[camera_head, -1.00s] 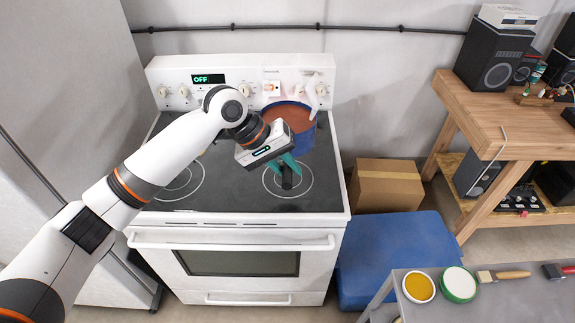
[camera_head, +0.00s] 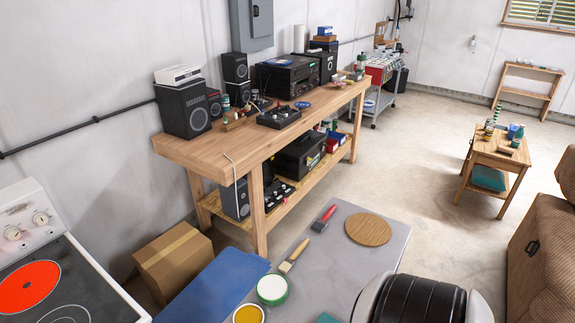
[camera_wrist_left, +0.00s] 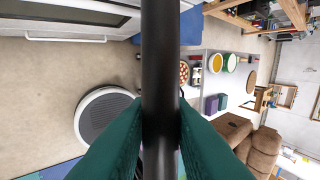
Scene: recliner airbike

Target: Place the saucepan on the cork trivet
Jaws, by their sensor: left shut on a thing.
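The cork trivet (camera_head: 369,229), a flat round brown disc, lies bare on the grey table in the head view. It also shows at the right in the left wrist view (camera_wrist_left: 252,77). My left gripper (camera_wrist_left: 160,135) is shut on the black handle of the saucepan (camera_wrist_left: 160,60), which runs vertically between its teal fingers in the left wrist view. The pan's body is out of sight in both current views. The left gripper itself cannot be made out in the head view, and my right gripper is not in view.
The grey table (camera_head: 335,255) also holds a red-handled brush (camera_head: 324,218), a wooden-handled brush (camera_head: 294,255), a green-rimmed white tub (camera_head: 272,290) and a yellow tub (camera_head: 248,314). A blue box (camera_head: 210,290) and cardboard box (camera_head: 173,258) stand left. One stove burner (camera_head: 28,287) glows red.

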